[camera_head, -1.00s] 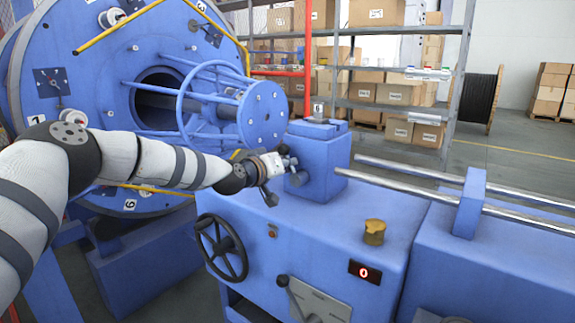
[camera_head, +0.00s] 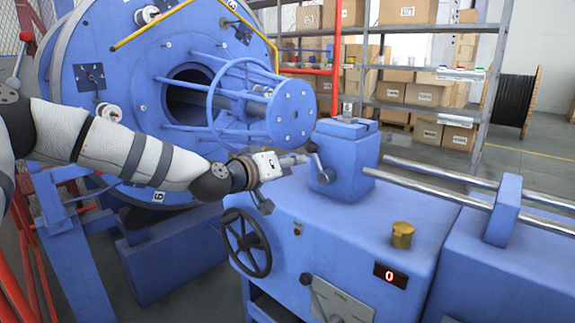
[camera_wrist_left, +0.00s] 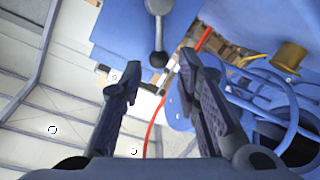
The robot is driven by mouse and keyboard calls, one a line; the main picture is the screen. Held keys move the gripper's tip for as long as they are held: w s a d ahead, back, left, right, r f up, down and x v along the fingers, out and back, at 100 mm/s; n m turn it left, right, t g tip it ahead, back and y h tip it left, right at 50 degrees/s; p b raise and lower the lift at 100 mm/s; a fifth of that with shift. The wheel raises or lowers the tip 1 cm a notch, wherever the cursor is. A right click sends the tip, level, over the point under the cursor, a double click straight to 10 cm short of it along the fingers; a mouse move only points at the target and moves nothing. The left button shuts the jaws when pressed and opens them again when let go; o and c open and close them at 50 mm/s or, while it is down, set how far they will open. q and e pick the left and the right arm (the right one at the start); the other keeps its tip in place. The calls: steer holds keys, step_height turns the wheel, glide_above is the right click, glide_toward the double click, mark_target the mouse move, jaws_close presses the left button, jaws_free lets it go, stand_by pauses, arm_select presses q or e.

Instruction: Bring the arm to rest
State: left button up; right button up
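My left gripper (camera_head: 283,182) reaches in from the left in the head view, just left of the blue block (camera_head: 342,165) on top of the machine. In the left wrist view its two dark fingers (camera_wrist_left: 160,72) are spread apart, with nothing between them. A grey lever with a round ball end (camera_wrist_left: 157,35) hangs from a blue part beyond the fingertips. In the head view a small lever (camera_head: 319,165) sits on the near left side of the blue block. A gap between gripper and lever shows in the wrist view. My right gripper is not in view.
A large blue wheel (camera_head: 120,70) and round blue cage (camera_head: 292,112) stand behind my arm. A black handwheel (camera_head: 246,242), brass knob (camera_head: 402,235) and red "0" display (camera_head: 390,274) are on the machine (camera_head: 335,235). Steel rods (camera_head: 430,187) run right. Shelves with boxes stand behind.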

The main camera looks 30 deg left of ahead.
arm_select(q)
steer(key=shift+s+r, duration=0.1)
steer(key=shift+s, duration=0.45)
